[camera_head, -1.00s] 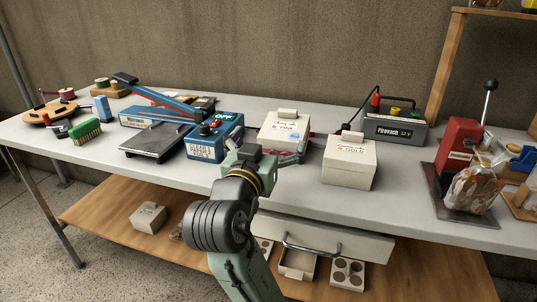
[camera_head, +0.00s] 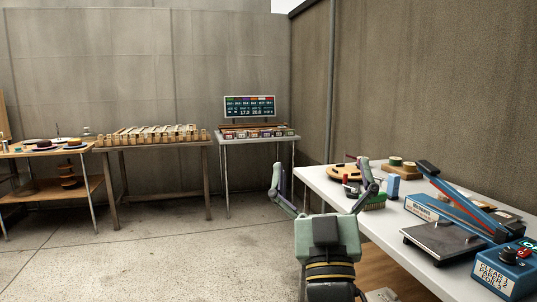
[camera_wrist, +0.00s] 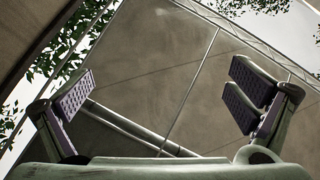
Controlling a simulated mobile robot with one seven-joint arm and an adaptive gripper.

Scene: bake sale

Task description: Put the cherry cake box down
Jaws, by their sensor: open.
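No cherry cake box can be made out in either current view. The part of the table where white boxes stood is outside the head view.
On the table are a blue sealer (camera_head: 505,270) with a long lever, a dark flat plate (camera_head: 440,242), a green brush (camera_head: 374,202) and a round wooden board (camera_head: 345,171). Across open floor (camera_head: 190,250) stand a wooden rack table (camera_head: 150,145) and a display screen (camera_head: 249,107).

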